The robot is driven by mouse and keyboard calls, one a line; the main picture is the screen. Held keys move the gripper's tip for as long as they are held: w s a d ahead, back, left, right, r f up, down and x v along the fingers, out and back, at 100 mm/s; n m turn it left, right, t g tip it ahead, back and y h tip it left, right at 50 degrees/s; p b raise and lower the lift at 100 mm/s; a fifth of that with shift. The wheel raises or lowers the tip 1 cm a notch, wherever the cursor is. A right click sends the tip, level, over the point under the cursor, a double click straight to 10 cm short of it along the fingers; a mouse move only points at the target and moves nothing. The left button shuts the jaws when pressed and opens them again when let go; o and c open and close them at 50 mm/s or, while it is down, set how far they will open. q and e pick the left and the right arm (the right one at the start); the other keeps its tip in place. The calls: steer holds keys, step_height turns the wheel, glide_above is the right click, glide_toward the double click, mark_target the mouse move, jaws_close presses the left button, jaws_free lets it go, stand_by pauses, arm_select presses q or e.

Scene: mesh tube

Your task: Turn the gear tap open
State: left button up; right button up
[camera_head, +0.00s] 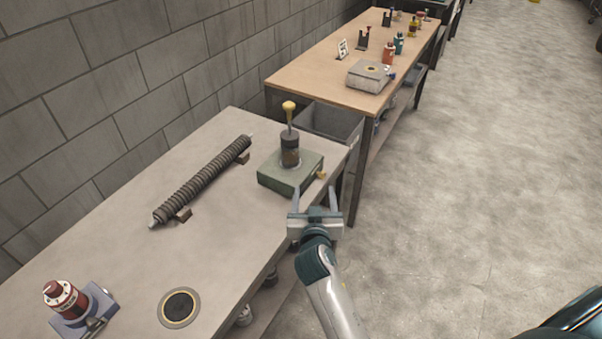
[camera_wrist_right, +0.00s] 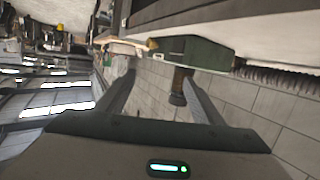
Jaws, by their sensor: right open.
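A green box (camera_head: 290,172) stands at the far right corner of the near workbench. A dark cylinder (camera_head: 290,150) rises from its top, with a yellow knob on a stem above it. A small yellow tap-like part (camera_head: 321,175) sticks out of the box's right side; I take it for the gear tap. In the right wrist view, the box (camera_wrist_right: 205,53) appears upside down with the small yellow part (camera_wrist_right: 152,44) at its side. My right gripper (camera_head: 314,188) is open and empty, its fingers pointing at the box's right side, close to the yellow part. Contact is not visible.
The grey workbench (camera_head: 110,235) also holds a ribbed rod (camera_head: 203,182) on supports, a round dark disc (camera_head: 179,307) and a red dial device (camera_head: 65,300). A grey bin (camera_head: 330,122) sits behind. A wooden table (camera_head: 325,78) stands beyond.

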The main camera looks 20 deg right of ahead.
steer(key=s+a+f+n+g+y, duration=0.1)
steer(key=s+f+n+g+y, duration=0.15)
steer(key=s+f, duration=0.6)
steer(key=s+f+n+g+y, duration=0.1)
steer(key=s+f+g, duration=0.3)
steer(key=s, duration=0.9)
steer(key=s+a+f+n+g+y, duration=0.15)
steer(key=s+f+g, duration=0.25)
steer(key=s+f, duration=0.5)
steer(key=s+f+n+g+y, duration=0.1)
steer(key=s+f, duration=0.4)
steer(key=f, duration=0.7)
steer(key=s+f+g, duration=0.1)
steer(key=s+f, duration=0.3)
steer(key=f, duration=0.7)
steer(key=s+d+f, duration=0.3)
steer(key=s+f, duration=1.1)
steer(key=s, duration=0.2)
steer(key=shift+g, duration=0.45)
steer(key=c, duration=0.7)
steer(key=shift+s, duration=0.1)
steer(key=shift+c, duration=0.3)
